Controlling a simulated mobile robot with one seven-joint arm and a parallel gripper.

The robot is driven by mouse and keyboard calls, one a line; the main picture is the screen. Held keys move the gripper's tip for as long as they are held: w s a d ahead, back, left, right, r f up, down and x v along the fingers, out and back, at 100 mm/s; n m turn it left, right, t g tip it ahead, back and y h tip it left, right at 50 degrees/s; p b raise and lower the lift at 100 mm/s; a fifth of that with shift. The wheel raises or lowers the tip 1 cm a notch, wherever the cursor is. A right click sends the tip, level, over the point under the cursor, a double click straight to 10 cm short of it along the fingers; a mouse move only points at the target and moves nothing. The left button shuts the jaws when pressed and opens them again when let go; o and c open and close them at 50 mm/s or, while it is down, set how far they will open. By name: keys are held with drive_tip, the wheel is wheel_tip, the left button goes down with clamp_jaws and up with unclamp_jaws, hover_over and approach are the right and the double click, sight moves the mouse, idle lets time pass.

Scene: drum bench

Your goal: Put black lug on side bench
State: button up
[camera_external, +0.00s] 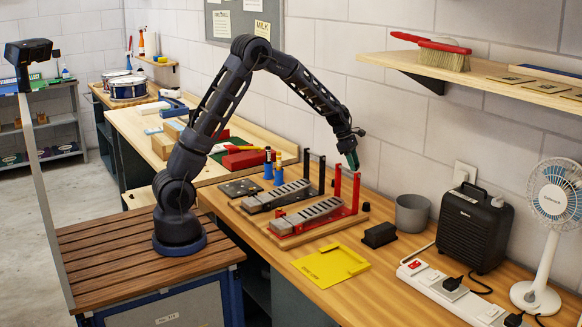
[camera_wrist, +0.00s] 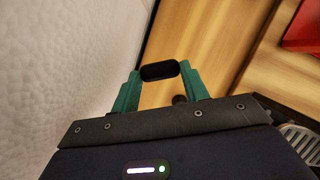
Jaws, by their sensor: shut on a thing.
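My gripper (camera_external: 352,162) hangs over the wall side of the near wooden bench, behind the red pedal, with its green fingertips pointing down. In the wrist view, my gripper (camera_wrist: 160,74) has its two green fingers shut on a small black rounded piece, the black lug (camera_wrist: 158,71). The lug sits between the fingertips and is too small to make out in the external view. A pale wooden bench (camera_external: 128,122) stands beyond the near bench, to the left; I cannot tell for certain that it is the side bench.
The near bench (camera_external: 385,277) carries a red pedal (camera_external: 318,212), a dark pedal (camera_external: 280,195), a grey cup (camera_external: 412,213), a black block (camera_external: 379,235), a yellow tray (camera_external: 330,264), a black heater (camera_external: 474,228) and a fan (camera_external: 553,195). A wall shelf (camera_external: 480,75) is at right.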

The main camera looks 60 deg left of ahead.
drive_tip(key=s+d+r+m, duration=0.1)
drive_tip(key=s+d, duration=0.1)
drive_tip(key=d, duration=0.8)
drive_tip(key=s+d+r+m, duration=0.1)
drive_tip(key=d+r, duration=0.1)
drive_tip(key=d, duration=0.8)
wheel_tip(320, 180, up, 8)
drive_tip(key=r+m+g, duration=0.1)
drive_tip(key=m+g, duration=0.1)
drive_tip(key=m, duration=0.2)
hover_over(396, 313)
drive_tip(key=a, duration=0.1)
drive_tip(key=shift+h, duration=0.3)
wheel_tip(396, 313, down, 20)
drive_tip(key=shift+a+r, duration=0.1)
drive_tip(key=shift+a, duration=0.05)
drive_tip(key=o, duration=0.8)
drive_tip(key=shift+o, duration=0.9)
